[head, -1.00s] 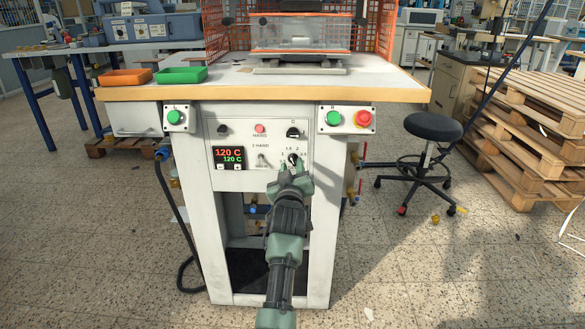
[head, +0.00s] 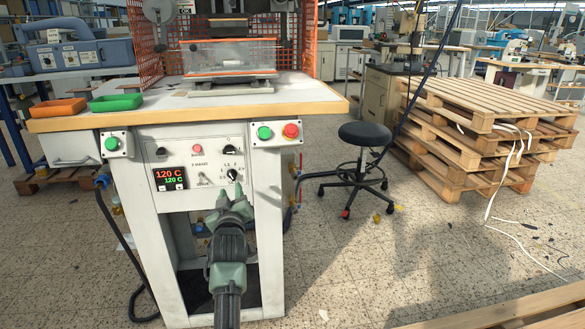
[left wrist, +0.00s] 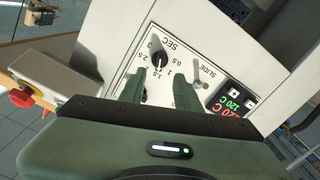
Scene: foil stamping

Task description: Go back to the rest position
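My left gripper (head: 231,196) is in front of the white press's control panel (head: 205,158), just below a black timer knob (head: 233,175). Its two green fingers are apart with nothing between them. In the left wrist view the gripper (left wrist: 149,88) points at the panel, and the knob (left wrist: 158,60) with its SEC scale shows beyond the fingertips, apart from them as far as I can tell. The finger and palm hide part of the scale. The display (head: 170,178) reads 120 C on both lines. My right gripper is in neither view.
The press table (head: 190,113) overhangs above the gripper, with a red emergency button (head: 291,131) at its right. Orange (head: 57,108) and green (head: 117,102) trays sit on top.

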